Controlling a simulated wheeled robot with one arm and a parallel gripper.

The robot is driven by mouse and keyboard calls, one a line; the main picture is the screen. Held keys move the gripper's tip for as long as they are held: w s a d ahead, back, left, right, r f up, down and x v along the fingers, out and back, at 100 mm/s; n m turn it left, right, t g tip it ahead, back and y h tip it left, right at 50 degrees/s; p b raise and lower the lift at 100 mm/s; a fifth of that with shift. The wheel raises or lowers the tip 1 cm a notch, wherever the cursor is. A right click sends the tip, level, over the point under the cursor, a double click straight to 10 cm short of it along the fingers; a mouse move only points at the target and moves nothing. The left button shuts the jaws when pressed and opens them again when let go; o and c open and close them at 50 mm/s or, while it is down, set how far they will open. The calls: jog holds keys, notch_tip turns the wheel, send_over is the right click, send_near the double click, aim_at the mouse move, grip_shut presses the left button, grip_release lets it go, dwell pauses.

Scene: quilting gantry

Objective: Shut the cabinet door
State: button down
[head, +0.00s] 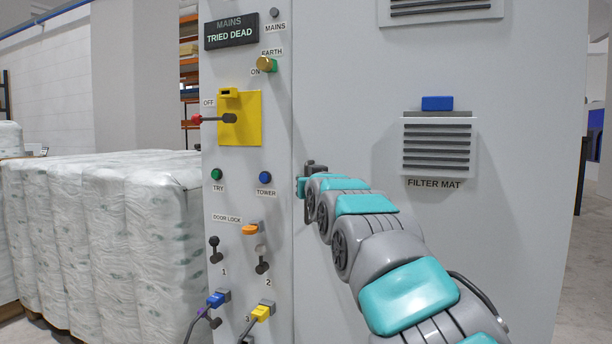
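The cabinet door (480,245) is the wide grey panel in the middle and right of the head view. It carries a vent marked FILTER MAT (438,147) with a blue block on top. Its left edge meets the narrow control panel (236,170) along a vertical seam and looks close to flush; I cannot tell if it is fully shut. My arm reaches from the lower right to the door's left edge. My gripper (307,182) is small and far off there, partly hidden by my own wrist. I cannot make out its fingers, or whether it touches the door.
Plastic-wrapped bales (100,230) stand close on the left. Open floor (585,270) shows at the right.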

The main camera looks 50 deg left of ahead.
jog(key=shift+w+a, duration=0.15)
jog(key=shift+w, duration=0.1)
jog(key=shift+w+r, duration=0.25)
jog(key=c, duration=0.9)
grip_release()
jog(key=shift+t, duration=0.3)
jog(key=shift+b+v, duration=3.6)
jog(key=shift+v, duration=0.35)
jog(key=shift+a, duration=0.1)
